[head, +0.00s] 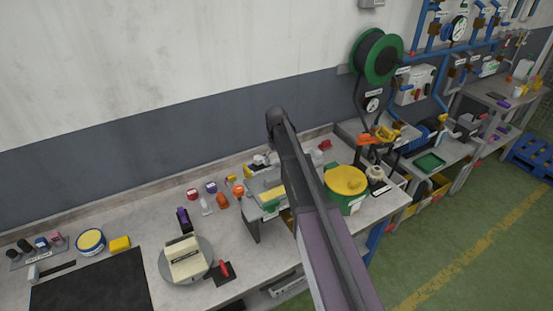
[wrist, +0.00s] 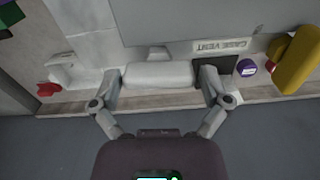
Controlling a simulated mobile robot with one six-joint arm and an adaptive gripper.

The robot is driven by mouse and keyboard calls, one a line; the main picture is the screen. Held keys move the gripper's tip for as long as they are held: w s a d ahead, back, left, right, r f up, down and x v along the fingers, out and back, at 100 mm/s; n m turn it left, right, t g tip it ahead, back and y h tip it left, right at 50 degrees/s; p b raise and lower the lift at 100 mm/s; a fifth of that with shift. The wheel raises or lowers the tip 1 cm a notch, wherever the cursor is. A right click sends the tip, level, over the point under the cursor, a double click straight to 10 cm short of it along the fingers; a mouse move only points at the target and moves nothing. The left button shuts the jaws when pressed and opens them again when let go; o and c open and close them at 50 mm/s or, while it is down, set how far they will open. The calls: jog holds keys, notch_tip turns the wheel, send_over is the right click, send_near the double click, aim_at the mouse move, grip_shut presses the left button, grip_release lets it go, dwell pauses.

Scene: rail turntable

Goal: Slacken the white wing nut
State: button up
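In the wrist view a white elongated piece (wrist: 158,75), which looks like the white wing nut, lies across the middle, close to the wall-side edge of the bench. My gripper (wrist: 160,82) is open, with one finger at each end of this piece. A narrow gap seems to show at the right finger; contact at the left finger is unclear. A label reading "GAUGE VENT" (wrist: 221,46) appears upside down above the right finger. In the head view my arm covers the middle of the bench and hides my gripper. Small white shapes show left of the arm, but I cannot tell which is the wing nut.
A red knob (wrist: 47,89) is left of my gripper; a purple cap (wrist: 246,67) and yellow piece (wrist: 298,60) are right. A grey panel (wrist: 195,20) lies above. In the head view a green-and-yellow tub (head: 346,183) is right of my arm, a round plate (head: 204,262) left.

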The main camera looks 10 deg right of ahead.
jog(key=shift+w+m, duration=0.1)
jog(key=shift+m, duration=0.3)
